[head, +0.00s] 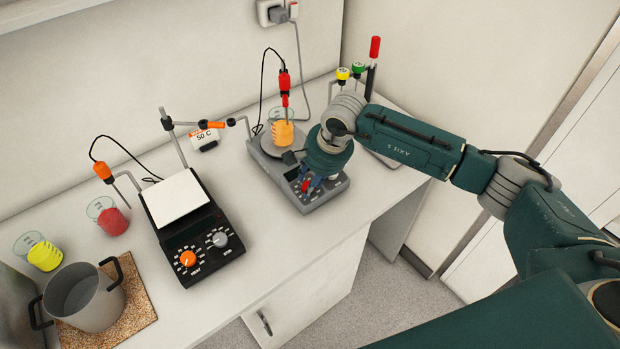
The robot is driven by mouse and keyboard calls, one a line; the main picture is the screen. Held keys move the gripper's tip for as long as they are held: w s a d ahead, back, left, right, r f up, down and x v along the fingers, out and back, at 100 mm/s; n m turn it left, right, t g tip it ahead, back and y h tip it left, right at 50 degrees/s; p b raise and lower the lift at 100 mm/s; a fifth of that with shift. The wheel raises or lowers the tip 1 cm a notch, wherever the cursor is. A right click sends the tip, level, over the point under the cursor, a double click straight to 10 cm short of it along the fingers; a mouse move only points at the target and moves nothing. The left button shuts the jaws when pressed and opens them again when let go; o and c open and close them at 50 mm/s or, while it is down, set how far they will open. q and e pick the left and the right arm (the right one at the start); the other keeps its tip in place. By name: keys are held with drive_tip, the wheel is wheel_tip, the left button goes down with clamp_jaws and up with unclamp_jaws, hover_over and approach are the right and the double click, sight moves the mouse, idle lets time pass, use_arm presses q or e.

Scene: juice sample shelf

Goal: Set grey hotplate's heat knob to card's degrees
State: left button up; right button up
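The grey hotplate (328,192) stands on the bench, with a beaker of orange liquid (283,132) on its round plate. Its dark control face is partly hidden by my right gripper (308,188), which points down over it. A small red part (305,185), possibly the heat knob, shows at the fingertips. I cannot tell whether the fingers touch it or how far apart they are. The knob's setting is not readable. The card (205,137) stands at the back of the bench and reads 50 C. My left gripper is not in view.
A black hotplate (206,247) with orange and grey knobs stands left of the grey one. Beakers of red (113,221) and yellow liquid (45,256) and a pot (85,299) are further left. A probe on a stand (284,85) rises above the orange beaker.

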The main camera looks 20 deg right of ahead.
drive_tip(key=shift+w+a+f, duration=0.1)
drive_tip(key=shift+w+f, duration=0.05)
drive_tip(key=shift+f, duration=0.4)
clamp_jaws()
